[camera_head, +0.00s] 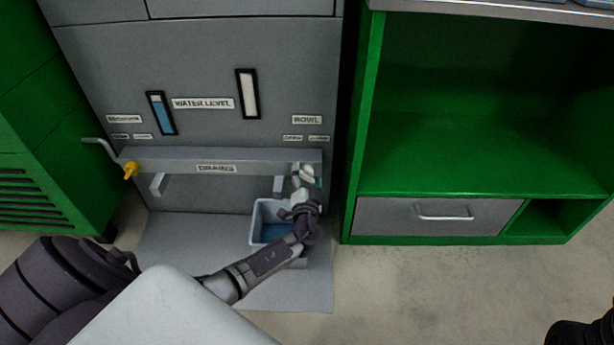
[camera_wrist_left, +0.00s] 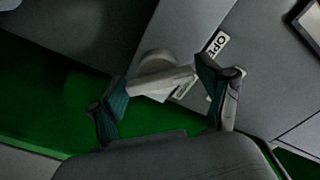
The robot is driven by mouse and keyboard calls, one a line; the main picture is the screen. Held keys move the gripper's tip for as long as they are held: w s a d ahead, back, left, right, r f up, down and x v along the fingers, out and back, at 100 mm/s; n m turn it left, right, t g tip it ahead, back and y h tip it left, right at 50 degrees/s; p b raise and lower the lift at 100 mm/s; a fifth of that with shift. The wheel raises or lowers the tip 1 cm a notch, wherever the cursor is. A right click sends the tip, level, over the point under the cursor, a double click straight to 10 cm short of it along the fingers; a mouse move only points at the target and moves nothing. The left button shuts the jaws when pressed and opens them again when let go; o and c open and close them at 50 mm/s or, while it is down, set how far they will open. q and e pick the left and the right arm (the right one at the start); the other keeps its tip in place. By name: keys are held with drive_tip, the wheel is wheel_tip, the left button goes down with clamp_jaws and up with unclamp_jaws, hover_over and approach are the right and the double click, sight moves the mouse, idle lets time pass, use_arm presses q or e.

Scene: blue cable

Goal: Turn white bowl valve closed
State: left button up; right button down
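The white bowl valve (camera_head: 306,169) is at the right end of the drains ledge (camera_head: 240,167), under the BOWL label (camera_head: 307,119). My left gripper (camera_head: 303,182) reaches up to it from below and hides part of it. In the left wrist view, the white valve handle (camera_wrist_left: 158,75) shows between the spread fingertips of my left gripper (camera_wrist_left: 163,80). The gripper is open. The right fingertip is close to the handle's end; I cannot tell whether it touches.
A yellow valve (camera_head: 131,169) is at the ledge's left end. A pale bin (camera_head: 258,214) with blue contents stands below, partly behind my left forearm. A green cabinet (camera_head: 358,130) stands close on the right. The floor at front right is largely clear.

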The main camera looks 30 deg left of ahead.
use_arm(q)
drive_tip(key=c, duration=0.7)
drive_tip(key=shift+c, duration=0.2)
